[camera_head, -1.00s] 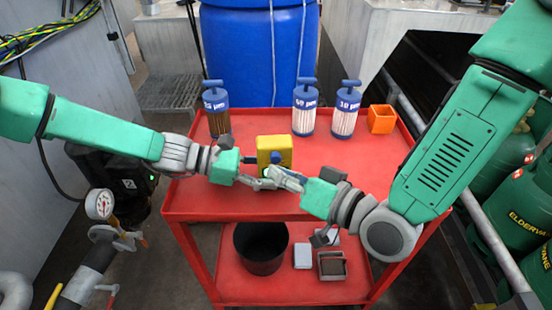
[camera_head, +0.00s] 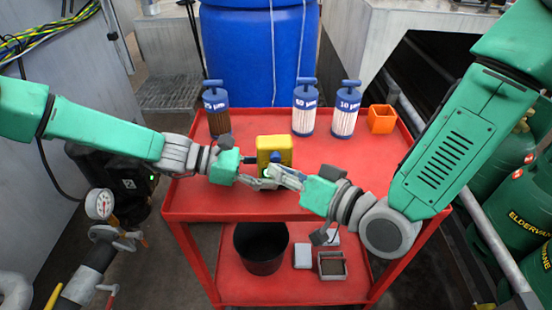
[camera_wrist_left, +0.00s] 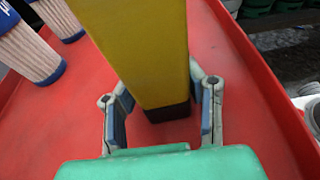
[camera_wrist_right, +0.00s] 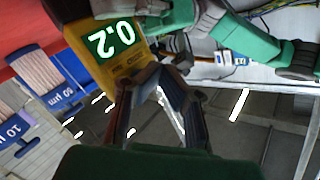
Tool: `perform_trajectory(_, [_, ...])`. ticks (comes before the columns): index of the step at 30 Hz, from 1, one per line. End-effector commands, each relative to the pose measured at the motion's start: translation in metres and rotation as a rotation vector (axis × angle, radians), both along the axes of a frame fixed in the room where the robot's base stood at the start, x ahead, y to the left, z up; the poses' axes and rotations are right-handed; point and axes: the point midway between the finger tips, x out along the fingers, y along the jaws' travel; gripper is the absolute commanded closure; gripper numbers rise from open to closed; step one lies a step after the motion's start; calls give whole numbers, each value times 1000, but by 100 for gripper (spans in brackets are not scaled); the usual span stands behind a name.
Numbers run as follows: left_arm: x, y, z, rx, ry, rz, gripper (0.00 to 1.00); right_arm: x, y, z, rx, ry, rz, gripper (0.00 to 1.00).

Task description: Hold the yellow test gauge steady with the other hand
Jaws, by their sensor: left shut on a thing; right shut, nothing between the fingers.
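The gauge fills the middle of the left wrist view (camera_wrist_left: 145,50). My right gripper (camera_head: 272,176) is shut and empty, its fingertips just in front of the gauge's lower front. In the right wrist view the gauge (camera_wrist_right: 125,62) shows a green display reading 0.2, upside down. I cannot tell whether the right fingertips touch it.
Three blue-capped filter cartridges (camera_head: 215,108) (camera_head: 305,106) (camera_head: 346,108) stand at the back of the red cart (camera_head: 370,190). An orange open box (camera_head: 381,119) is at the back right. A black bucket (camera_head: 262,247) and small grey boxes (camera_head: 303,255) sit on the lower shelf.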

Motion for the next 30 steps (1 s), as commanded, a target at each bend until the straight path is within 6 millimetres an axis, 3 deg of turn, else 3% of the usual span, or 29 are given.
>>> perform_trajectory(30, [0,0,0,1,0,0,98,10,1,1,1,-1,-1,100])
